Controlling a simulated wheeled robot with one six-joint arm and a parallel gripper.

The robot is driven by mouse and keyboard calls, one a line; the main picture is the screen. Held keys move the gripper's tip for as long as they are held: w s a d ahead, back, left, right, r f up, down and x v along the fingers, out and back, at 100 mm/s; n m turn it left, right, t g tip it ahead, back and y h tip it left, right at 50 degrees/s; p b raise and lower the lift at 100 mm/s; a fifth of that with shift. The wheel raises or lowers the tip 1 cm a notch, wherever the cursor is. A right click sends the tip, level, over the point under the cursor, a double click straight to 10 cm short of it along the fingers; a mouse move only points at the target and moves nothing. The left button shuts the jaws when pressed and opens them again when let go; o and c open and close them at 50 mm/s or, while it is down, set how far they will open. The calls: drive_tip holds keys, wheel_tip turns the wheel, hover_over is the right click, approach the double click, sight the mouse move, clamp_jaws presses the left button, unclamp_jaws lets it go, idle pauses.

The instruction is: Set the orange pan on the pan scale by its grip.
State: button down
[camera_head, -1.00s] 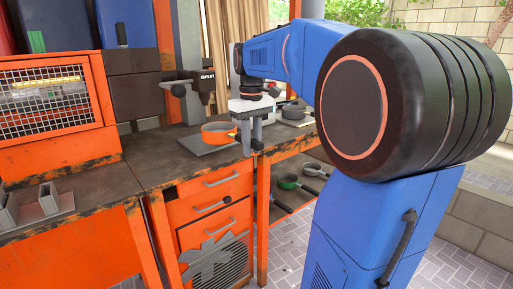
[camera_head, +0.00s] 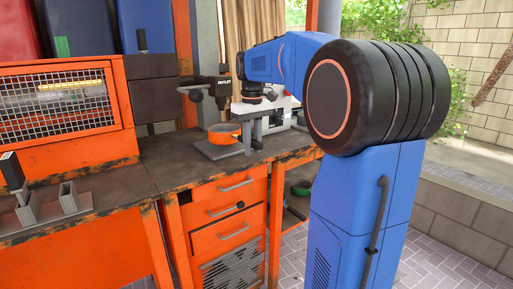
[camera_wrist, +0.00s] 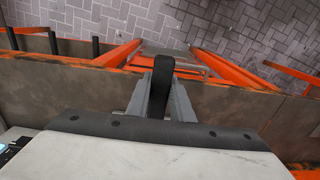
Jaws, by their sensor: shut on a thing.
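I cannot tell whether the pan's base touches the plate. My gripper (camera_head: 255,143) points down just right of the pan. In the wrist view its fingers (camera_wrist: 160,92) are shut on a dark grip (camera_wrist: 160,82), the pan's handle. The pan's bowl is hidden from the wrist view by the gripper body.
A drill press marked "OUTLEY" (camera_head: 222,88) stands close behind the pan. An orange mesh-fronted cabinet (camera_head: 65,100) and a metal rack (camera_head: 62,205) are on the left bench. The bench top (camera_head: 180,168) in front is clear.

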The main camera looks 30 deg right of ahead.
drive_tip(key=shift+w, duration=0.7)
drive_tip(key=shift+w+f, duration=0.2)
drive_tip(key=shift+f, duration=1.05)
drive_tip(key=c, duration=1.5)
unclamp_jaws()
wheel_tip(320, 180, up, 17)
drive_tip(key=shift+s+r, duration=0.1)
drive_tip(key=shift+r, duration=0.05)
drive_tip(key=shift+a, duration=0.1)
